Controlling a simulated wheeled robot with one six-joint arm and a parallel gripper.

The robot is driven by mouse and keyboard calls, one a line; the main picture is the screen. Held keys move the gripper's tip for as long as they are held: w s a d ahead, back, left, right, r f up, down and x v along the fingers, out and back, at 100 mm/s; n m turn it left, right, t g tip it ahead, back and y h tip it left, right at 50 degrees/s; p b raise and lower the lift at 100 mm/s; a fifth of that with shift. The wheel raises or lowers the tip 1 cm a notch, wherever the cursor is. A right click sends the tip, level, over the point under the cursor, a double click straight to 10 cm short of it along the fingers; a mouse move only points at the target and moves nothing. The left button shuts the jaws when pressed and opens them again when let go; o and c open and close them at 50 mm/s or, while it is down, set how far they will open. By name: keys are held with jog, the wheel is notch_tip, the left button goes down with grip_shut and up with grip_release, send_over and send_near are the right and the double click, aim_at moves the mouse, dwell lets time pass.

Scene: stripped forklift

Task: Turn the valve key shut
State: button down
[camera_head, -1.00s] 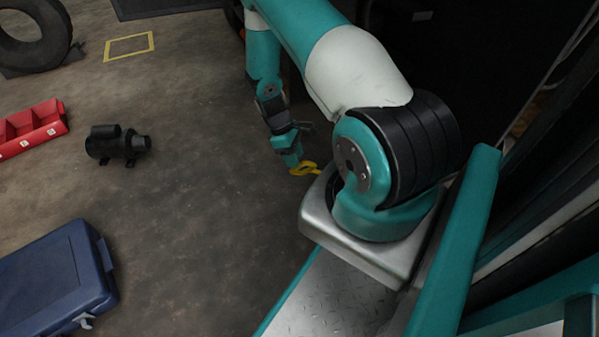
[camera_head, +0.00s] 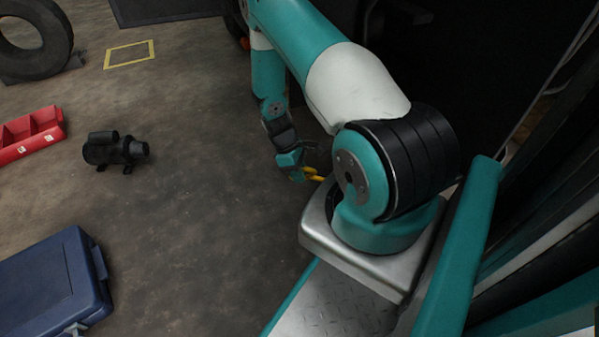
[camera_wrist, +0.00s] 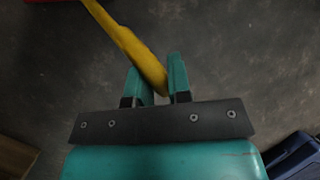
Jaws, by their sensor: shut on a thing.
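A yellow bar-like piece, which I take to be the valve key (camera_head: 314,174), shows beside my gripper in the head view, partly hidden by the jaws and my arm's base. In the wrist view the key (camera_wrist: 125,42) slants from the upper left down between the two teal fingers. My gripper (camera_wrist: 157,78) is shut on its lower end. In the head view my gripper (camera_head: 303,174) hangs low, just left of my arm's base. No valve body can be made out.
A blue case (camera_head: 55,285) lies at the lower left. A black motor or pump (camera_head: 112,151) and a red tray (camera_head: 30,135) stand on the floor at left. A tyre (camera_head: 38,52) is at the upper left. The middle floor is clear.

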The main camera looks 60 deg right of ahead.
jog(key=shift+r, duration=0.1)
jog(key=m+p, duration=0.1)
jog(key=m+t+p, duration=0.1)
jog(key=p, duration=0.1)
jog(key=shift+s+a+r+t+p, duration=0.1)
jog(key=shift+r+t+p, duration=0.1)
jog(key=shift+t+p, duration=0.1)
jog(key=m+t+h+p, duration=0.1)
jog(key=m+t+p, duration=0.1)
jog(key=p, duration=0.1)
jog(key=shift+a+f, duration=0.1)
jog(key=m+t+h+p, duration=0.2)
jog(key=m+p, duration=0.1)
jog(key=shift+f, duration=0.15)
jog(key=shift+f+m+t+h+p, duration=0.15)
jog(key=shift+m+t+h+p, duration=0.8)
jog(key=shift+m, duration=0.45)
jog(key=shift+f, duration=0.1)
jog(key=c, duration=1.1)
grip_release()
